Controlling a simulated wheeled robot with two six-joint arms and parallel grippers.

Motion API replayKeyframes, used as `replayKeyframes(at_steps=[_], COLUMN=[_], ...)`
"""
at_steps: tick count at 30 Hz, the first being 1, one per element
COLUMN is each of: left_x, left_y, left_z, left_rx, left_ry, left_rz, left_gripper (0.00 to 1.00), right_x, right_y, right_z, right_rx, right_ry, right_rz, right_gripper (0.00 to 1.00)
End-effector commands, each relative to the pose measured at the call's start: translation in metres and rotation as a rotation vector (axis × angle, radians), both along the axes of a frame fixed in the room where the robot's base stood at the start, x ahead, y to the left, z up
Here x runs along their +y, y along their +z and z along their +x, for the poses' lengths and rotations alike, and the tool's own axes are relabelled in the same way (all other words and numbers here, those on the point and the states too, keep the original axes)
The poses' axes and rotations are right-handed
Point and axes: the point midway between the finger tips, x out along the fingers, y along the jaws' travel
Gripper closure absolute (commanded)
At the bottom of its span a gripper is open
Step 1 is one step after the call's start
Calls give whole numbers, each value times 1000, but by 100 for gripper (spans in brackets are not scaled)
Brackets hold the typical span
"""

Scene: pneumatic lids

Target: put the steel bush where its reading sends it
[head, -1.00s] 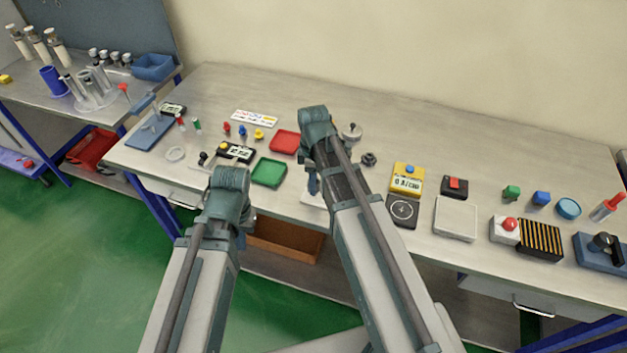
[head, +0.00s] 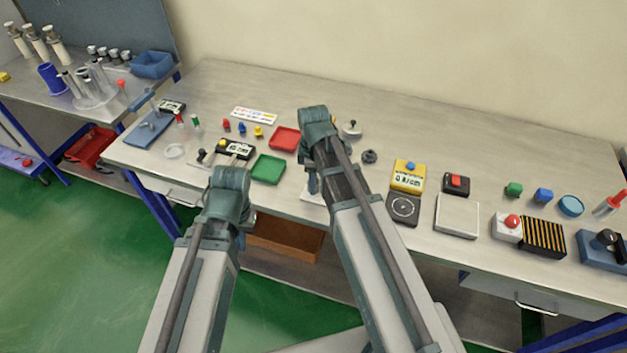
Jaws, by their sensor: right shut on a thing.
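My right gripper (head: 313,187) points down over a white pad (head: 311,197) at the table's front edge. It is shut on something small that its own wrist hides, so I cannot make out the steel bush. My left gripper (head: 248,218) hangs in front of the table edge, below the green tray (head: 268,169); its fingers are mostly hidden. A red tray (head: 285,138) lies behind the green one. A yellow meter (head: 408,177) with a lit display stands right of my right arm, behind a dark pad with a circle (head: 403,208). Its reading is too small to read surely.
A black gauge (head: 234,150), a card with coloured print (head: 254,116) and small coloured pegs stand left of the trays. A pale plate (head: 457,216) and a striped block (head: 543,236) are at right. The back of the table is clear.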

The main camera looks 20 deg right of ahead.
Motion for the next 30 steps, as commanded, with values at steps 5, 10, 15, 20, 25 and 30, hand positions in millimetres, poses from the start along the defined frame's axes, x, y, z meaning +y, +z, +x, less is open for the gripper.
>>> replayKeyframes(at_steps=[5,10,15,20,25,30], left_x=[0,0,0,0,0,0], left_y=[-3,-6,-8,-10,-13,-15], left_z=[0,0,0,0,0,0], left_rx=[0,0,0,0,0,0], left_ry=[0,0,0,0,0,0], left_rz=[0,0,0,0,0,0], left_gripper=[100,100,100,100,100,100], right_x=[0,0,0,0,0,0], right_y=[-3,-6,-8,-10,-13,-15], right_z=[0,0,0,0,0,0], right_rx=[0,0,0,0,0,0], right_ry=[0,0,0,0,0,0], right_rz=[0,0,0,0,0,0], right_gripper=[100,100,100,100,100,100])
